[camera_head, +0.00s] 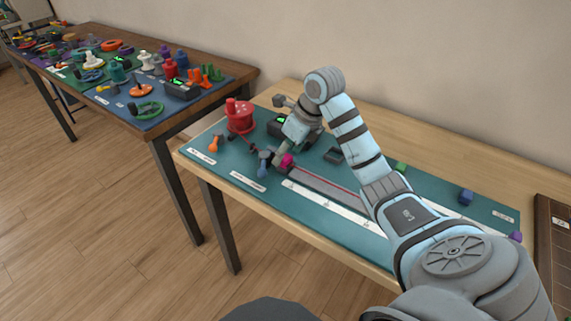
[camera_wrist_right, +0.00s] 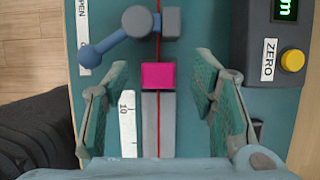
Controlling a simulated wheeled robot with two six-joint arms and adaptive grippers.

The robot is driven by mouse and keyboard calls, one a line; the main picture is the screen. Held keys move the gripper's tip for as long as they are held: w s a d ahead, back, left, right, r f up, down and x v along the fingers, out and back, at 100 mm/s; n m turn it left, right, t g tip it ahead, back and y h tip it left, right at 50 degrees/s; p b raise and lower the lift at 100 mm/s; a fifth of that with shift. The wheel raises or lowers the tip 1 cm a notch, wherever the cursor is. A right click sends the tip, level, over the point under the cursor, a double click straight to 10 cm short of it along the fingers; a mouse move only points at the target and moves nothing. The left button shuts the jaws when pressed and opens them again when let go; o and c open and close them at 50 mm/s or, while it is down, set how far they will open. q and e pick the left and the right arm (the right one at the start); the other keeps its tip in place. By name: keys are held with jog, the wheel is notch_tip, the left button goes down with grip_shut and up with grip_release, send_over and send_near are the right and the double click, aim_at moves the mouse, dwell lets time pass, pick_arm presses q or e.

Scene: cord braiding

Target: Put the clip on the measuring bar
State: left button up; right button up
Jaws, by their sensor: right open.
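A magenta block (camera_head: 287,161), which looks like the clip, is at the near-left end of the long grey measuring bar (camera_head: 325,187). In the right wrist view the magenta block (camera_wrist_right: 159,76) sits at the end of the grey bar (camera_wrist_right: 151,125), in line with a red cord (camera_wrist_right: 157,45). My right gripper (camera_wrist_right: 159,68) is open, with one finger on each side of the block and a gap to both. In the head view my right gripper (camera_head: 280,158) is low over the block and partly hides it. My left gripper is not in view.
A blue-handled lever (camera_wrist_right: 105,48) with a grey block stands just beyond the magenta block. A dark display box with a yellow button (camera_wrist_right: 292,60) is on the right. A red spool (camera_head: 240,118) stands at the mat's back left. Another crowded table (camera_head: 155,130) is farther left.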

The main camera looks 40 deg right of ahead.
jog(key=shift+w+a+f, duration=0.15)
jog(key=shift+w+f, duration=0.05)
jog(key=shift+f, duration=0.4)
jog(key=c, duration=0.9)
jog(key=shift+r, duration=0.1)
